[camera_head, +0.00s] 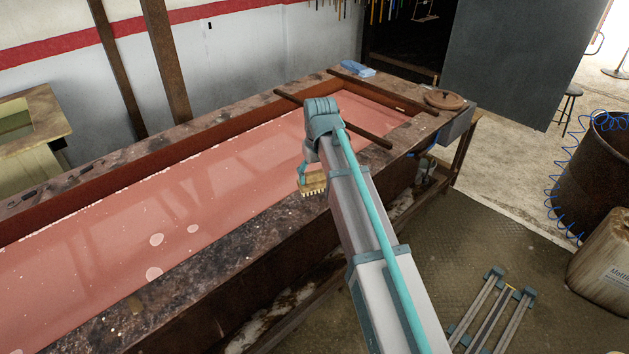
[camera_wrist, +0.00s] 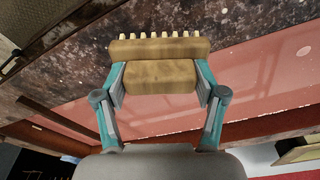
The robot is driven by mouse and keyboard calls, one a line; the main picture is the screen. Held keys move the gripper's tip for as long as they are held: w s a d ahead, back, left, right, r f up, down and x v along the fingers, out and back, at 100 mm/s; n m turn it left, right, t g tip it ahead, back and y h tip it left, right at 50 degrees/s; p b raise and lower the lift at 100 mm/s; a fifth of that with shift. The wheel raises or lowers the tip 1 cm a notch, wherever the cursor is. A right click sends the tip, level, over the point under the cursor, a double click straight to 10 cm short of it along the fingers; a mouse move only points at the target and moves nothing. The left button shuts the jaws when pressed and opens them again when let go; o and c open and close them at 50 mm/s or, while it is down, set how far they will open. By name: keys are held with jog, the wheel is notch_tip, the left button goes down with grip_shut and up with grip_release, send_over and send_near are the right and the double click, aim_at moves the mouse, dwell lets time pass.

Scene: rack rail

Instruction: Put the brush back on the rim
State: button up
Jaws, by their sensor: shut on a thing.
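The brush (camera_head: 314,184) has a pale wooden block and a row of cream bristle tufts. My gripper (camera_wrist: 160,80) is shut on the brush; in the wrist view its two teal fingers clasp the narrower part of the wooden block (camera_wrist: 150,77) from both sides. In the head view the gripper is partly hidden behind my arm. The brush shows against the inner edge of the tank's near rim (camera_head: 250,232), a dark stained ledge. I cannot tell whether the brush touches the rim. The rim also shows behind the bristles in the wrist view (camera_wrist: 75,62).
The long tank holds pinkish-red liquid (camera_head: 160,215) with pale floating patches. Two dark bars (camera_head: 385,92) cross its far end. The near rim left of my arm is largely clear.

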aim_at(314, 184)
jog(key=shift+w+a+f, duration=0.1)
jog(key=shift+w+f, duration=0.15)
jog(key=shift+w+f+p, duration=0.15)
jog(key=shift+f+p, duration=0.1)
jog(key=shift+f, duration=0.7)
jog(key=shift+w+f+p, duration=0.1)
jog(key=shift+f+p, duration=0.15)
jog(key=shift+f, duration=0.7)
jog(key=shift+f, duration=0.2)
jog(key=o, duration=1.1)
jog(key=shift+r, duration=0.1)
jog(key=r, duration=0.4)
jog(key=s+r+b, duration=0.1)
jog(key=r, duration=0.3)
jog(key=r+b, duration=0.1)
jog(key=r, duration=0.3)
jog(key=shift+s+d, duration=0.35)
jog(key=shift+r, duration=0.15)
